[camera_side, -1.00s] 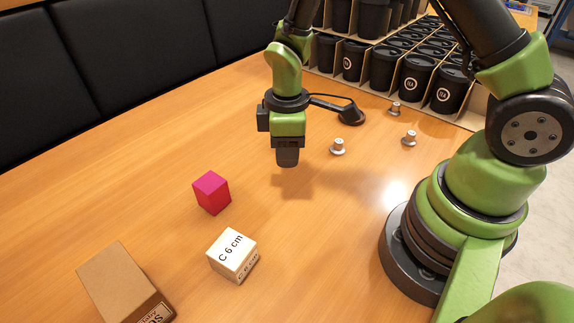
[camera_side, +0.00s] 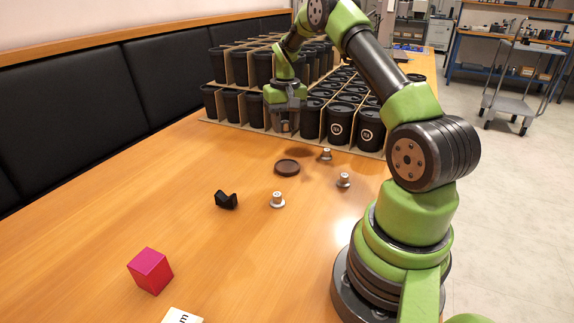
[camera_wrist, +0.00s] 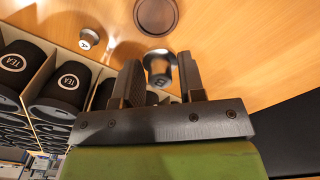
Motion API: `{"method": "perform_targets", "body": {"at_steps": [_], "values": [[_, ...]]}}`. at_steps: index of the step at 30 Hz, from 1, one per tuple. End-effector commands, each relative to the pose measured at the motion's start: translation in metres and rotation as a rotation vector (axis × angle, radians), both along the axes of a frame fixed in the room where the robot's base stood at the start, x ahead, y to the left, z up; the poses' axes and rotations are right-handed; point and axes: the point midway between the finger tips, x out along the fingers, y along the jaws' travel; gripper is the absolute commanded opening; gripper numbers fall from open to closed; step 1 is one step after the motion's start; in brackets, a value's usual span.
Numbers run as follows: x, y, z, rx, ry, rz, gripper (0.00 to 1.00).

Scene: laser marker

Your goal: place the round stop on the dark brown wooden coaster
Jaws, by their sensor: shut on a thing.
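My gripper (camera_side: 286,128) is raised at the near edge of the cup boxes, beyond the coaster in the side view. In the wrist view, a small round silver piece with a dark part, taken as the round stop (camera_wrist: 158,70), sits between my fingertips (camera_wrist: 158,60); my gripper is shut on it. Its lettering is too small to read. The dark brown round coaster (camera_side: 287,168) lies flat on the table with a bare top. It also shows at the top edge of the wrist view (camera_wrist: 156,14), apart from the held piece.
Small silver pieces stand right of and in front of the coaster (camera_side: 326,154), (camera_side: 344,180), (camera_side: 277,200). A black notched block (camera_side: 226,200) and magenta cube (camera_side: 150,271) lie nearer. Black cups (camera_side: 338,125) in cardboard dividers fill the back. The left tabletop is clear.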

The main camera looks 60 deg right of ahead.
Motion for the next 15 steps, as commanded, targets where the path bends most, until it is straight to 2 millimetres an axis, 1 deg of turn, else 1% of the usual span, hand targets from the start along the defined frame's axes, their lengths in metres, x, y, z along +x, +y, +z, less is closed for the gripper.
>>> {"method": "perform_targets", "body": {"at_steps": [1,3,6,9,14,15], "values": [[-0.002,-0.004,-0.004,0.001,0.001,-0.021,0.12],[-0.004,-0.007,-0.014,0.003,0.003,-0.035,0.12],[-0.004,-0.007,-0.035,0.003,0.004,-0.036,0.12],[-0.004,-0.006,-0.052,0.003,0.003,-0.034,0.12],[-0.003,-0.006,-0.067,0.001,0.001,-0.033,0.12],[-0.004,-0.006,-0.074,0.002,0.002,-0.033,0.12]]}}
